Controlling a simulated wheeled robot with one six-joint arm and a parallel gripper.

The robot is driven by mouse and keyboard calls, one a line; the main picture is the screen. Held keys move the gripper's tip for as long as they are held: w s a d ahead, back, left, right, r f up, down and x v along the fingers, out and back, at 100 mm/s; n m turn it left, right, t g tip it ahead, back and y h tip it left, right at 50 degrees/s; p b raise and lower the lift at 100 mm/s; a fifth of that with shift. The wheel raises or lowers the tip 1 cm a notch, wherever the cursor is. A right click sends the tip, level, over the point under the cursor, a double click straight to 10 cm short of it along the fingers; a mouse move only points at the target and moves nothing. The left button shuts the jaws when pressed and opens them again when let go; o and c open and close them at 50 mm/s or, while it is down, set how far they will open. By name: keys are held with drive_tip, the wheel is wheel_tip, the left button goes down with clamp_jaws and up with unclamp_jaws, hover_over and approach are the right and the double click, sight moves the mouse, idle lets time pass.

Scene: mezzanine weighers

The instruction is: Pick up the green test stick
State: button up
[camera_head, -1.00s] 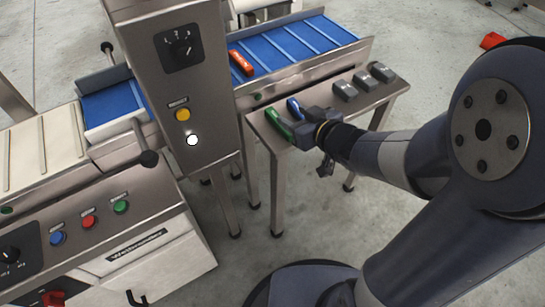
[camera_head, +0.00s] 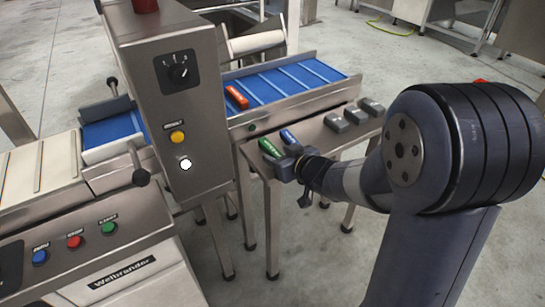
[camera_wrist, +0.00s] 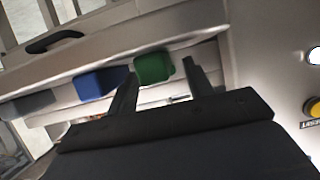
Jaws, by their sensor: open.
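The green test stick (camera_head: 268,147) lies on a narrow steel side table (camera_head: 325,148) beside the conveyor. In the wrist view the green stick (camera_wrist: 154,67) shows its near end, between and just beyond the tips of my gripper (camera_wrist: 160,80). My gripper is open, with one finger on each side of the stick's near end. In the head view my gripper (camera_head: 283,160) is at the front of the stick, over the table's near edge. Whether the fingers touch the stick cannot be told.
Several grey blocks (camera_head: 355,115) sit farther right on the table. An orange stick (camera_head: 237,96) rests on the blue conveyor (camera_head: 285,83). A steel control cabinet (camera_head: 175,120) stands to the left.

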drive_tip(key=shift+x, duration=0.95)
clamp_jaws()
